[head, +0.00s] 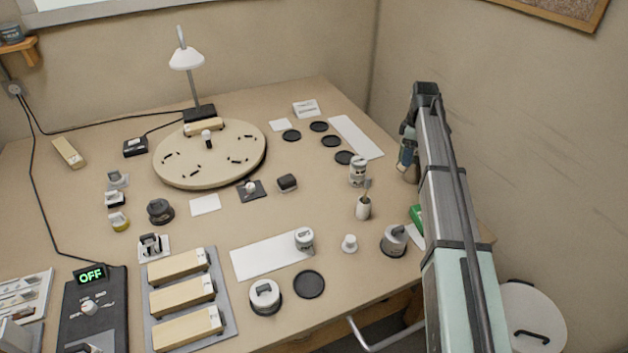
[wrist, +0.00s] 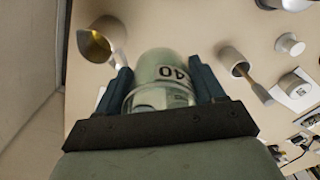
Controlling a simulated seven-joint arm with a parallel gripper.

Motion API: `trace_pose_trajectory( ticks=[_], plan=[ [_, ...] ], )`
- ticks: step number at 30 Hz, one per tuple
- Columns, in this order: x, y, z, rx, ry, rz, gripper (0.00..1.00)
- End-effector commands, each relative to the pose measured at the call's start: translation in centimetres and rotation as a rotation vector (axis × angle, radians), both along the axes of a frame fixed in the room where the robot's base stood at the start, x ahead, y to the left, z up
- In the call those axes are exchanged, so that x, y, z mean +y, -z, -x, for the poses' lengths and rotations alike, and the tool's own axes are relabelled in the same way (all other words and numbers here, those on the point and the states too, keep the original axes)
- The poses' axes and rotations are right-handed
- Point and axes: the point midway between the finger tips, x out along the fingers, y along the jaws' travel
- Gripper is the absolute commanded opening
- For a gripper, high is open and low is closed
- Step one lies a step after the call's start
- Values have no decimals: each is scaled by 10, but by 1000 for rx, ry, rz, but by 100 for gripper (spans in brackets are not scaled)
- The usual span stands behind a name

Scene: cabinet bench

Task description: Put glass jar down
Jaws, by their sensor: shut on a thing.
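My gripper (head: 405,166) is over the right part of the bench, near the right wall, in the head view. In the wrist view my gripper (wrist: 165,88) is shut on the glass jar (wrist: 166,72), with one dark finger on each side. The jar is greenish and clear, with a label reading "40". Its lower part is hidden behind the gripper's dark front bar. In the head view the jar is mostly hidden by my arm. I cannot tell whether it touches the bench.
A white pot with a brush (head: 363,207) and a lidded jar (head: 358,171) stand left of my gripper. A grey pot (head: 394,240) is nearer the front. A bare white strip (head: 355,137) and several black discs (head: 331,141) lie behind. An amber-lined cup (wrist: 97,42) shows in the wrist view.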

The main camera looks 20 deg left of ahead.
Motion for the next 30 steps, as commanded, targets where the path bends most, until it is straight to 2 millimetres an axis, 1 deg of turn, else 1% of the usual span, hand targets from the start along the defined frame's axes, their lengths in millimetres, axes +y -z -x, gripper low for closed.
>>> trace_pose_trajectory(
  ticks=[1,7,8,9,11,12,15,18,21,26,30],
  plan=[
    [26,0,-4,0,-6,0,35],
    [112,0,-3,0,-6,0,35],
    [125,0,-2,0,-5,0,35],
    [143,0,0,0,-6,0,35],
    [169,0,3,0,-6,0,35],
    [186,0,5,0,-4,0,35],
    [226,0,13,0,-5,0,35],
    [257,1,20,0,-3,0,35],
    [280,1,26,0,-2,0,35],
    [309,1,35,0,-1,0,35],
    [306,22,36,1,2,1,35]
  ],
)
